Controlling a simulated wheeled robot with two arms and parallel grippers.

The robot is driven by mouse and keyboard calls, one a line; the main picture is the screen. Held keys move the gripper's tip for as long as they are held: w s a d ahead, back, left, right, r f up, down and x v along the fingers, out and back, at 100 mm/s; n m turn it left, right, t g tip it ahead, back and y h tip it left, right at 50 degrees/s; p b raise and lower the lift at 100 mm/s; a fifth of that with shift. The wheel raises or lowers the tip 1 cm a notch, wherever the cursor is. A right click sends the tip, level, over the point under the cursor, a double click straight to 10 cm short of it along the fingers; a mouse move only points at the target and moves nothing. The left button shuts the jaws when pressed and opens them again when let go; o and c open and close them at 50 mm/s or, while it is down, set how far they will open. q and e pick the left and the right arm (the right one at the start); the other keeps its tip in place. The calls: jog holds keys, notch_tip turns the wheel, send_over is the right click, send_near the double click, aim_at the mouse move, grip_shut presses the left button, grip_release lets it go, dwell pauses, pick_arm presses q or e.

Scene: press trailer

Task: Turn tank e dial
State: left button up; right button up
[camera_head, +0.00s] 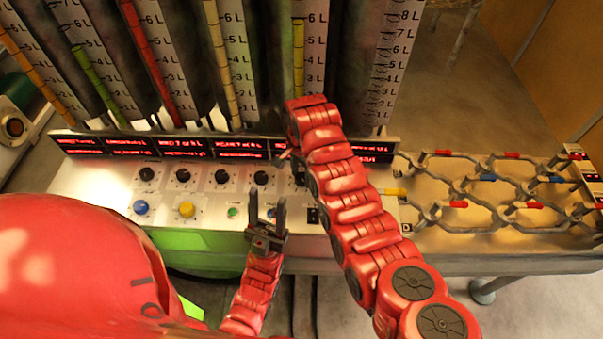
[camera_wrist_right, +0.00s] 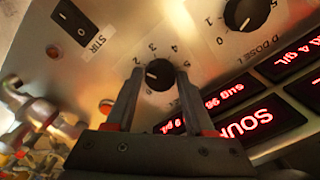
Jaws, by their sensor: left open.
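The tank E dial (camera_wrist_right: 158,75), a black round knob with a white mark on its left side in the wrist view, sits on the panel with a number scale around it. My right gripper (camera_wrist_right: 159,76) has one finger on each side of this knob. Whether the fingers press on it cannot be told. In the head view the dial (camera_head: 300,178) is partly covered by my right arm, which also hides most of the right gripper. My left gripper (camera_head: 267,212) is open and empty, low in front of the panel, left of my right arm.
The D dial (camera_wrist_right: 240,12) and a STIR rocker switch (camera_wrist_right: 75,22) are close to the right gripper. Several more dials, a blue button (camera_head: 141,208) and a yellow button (camera_head: 187,209) are further left. Red displays (camera_head: 130,147) and tall tanks stand behind. A valve board (camera_head: 470,240) is right.

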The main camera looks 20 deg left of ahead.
jog(key=o, duration=0.3)
jog(key=shift+w+r, duration=0.1)
jog(key=shift+r, duration=0.15)
notch_tip(320, 180, up, 2)
jog(key=shift+a+r+b, duration=0.1)
jog(key=shift+r+b, duration=0.1)
jog(key=shift+b, duration=0.5)
notch_tip(320, 180, up, 7)
jog(key=p, duration=0.3)
notch_tip(320, 180, up, 6)
jog(key=f, duration=0.1)
send_over(302, 177)
jog(key=shift+a+r+b, duration=0.1)
jog(key=shift+r+b, duration=0.25)
jog(key=shift+r, duration=0.95)
